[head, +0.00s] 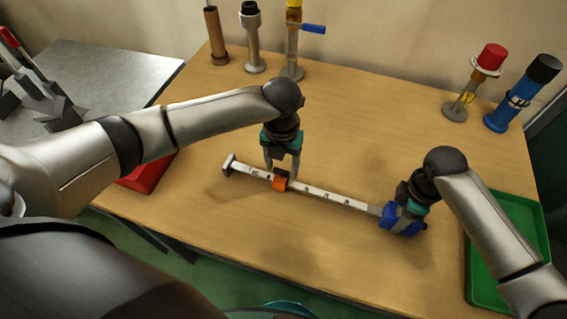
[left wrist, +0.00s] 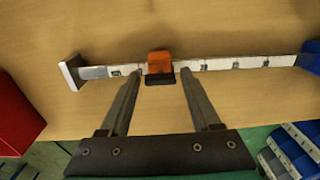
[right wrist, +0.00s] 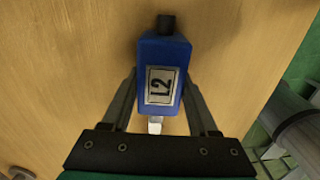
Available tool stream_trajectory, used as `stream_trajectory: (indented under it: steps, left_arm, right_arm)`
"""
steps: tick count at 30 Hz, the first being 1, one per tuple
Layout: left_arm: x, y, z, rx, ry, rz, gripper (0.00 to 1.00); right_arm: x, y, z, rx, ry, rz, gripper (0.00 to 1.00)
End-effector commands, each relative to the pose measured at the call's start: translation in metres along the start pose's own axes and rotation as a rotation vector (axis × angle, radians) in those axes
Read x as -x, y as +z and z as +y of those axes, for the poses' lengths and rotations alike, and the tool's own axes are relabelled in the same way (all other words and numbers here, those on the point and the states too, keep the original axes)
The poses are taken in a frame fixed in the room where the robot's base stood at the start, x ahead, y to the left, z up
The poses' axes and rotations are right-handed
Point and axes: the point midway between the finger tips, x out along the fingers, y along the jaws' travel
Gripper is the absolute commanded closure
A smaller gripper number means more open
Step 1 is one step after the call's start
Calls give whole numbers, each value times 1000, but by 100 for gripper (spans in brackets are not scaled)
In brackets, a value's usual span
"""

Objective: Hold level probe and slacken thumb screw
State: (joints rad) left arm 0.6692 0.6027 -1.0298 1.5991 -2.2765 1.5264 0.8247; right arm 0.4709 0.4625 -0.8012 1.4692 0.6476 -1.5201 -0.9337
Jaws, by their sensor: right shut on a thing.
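The level probe is a long pale graduated bar (head: 335,199) with a foot plate at its left end and a blue handle (head: 399,219) at its right end. An orange slider block (head: 280,183) sits on the bar left of its middle; the left wrist view shows it (left wrist: 160,62) with a dark piece on its near side, perhaps the thumb screw. My left gripper (head: 282,167) is open and empty, its fingers pointing at the slider from either side.
A red tray (head: 146,174) lies left, partly behind my left arm. A green tray (head: 515,225) lies right. Several stands and tools, including a blue cylinder (head: 520,95) and a red-capped stand (head: 475,80), stand along the back. The table (head: 370,120) behind the probe is clear.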

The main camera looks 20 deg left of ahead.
Motion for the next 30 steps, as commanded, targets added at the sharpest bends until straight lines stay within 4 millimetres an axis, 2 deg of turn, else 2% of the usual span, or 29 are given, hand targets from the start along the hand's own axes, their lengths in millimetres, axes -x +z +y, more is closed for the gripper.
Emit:
stream_trajectory:
  steps: [1, 4, 14, 17, 24, 30]
  left_arm:
    - [0, 0, 0, -1, 0, 0, 29]
    - [0, 0, 0, -1, 0, 0, 20]
    - [6, 0, 0, -2, 0, -1, 20]
    - [20, 1, 0, -4, 0, -3, 20]
    - [72, 1, 0, -3, 0, -4, 20]
    - [106, 1, 0, -3, -1, -2, 20]
  right_arm:
    - [0, 0, 0, -1, 0, 0, 100]
    - [0, 0, 0, -1, 0, 0, 100]
    - [0, 0, 0, -2, 0, 0, 100]
    - [0, 0, 0, -2, 0, 0, 100]
    - [0, 0, 0, -2, 0, 0, 100]
    - [0, 0, 0, -1, 0, 0, 100]
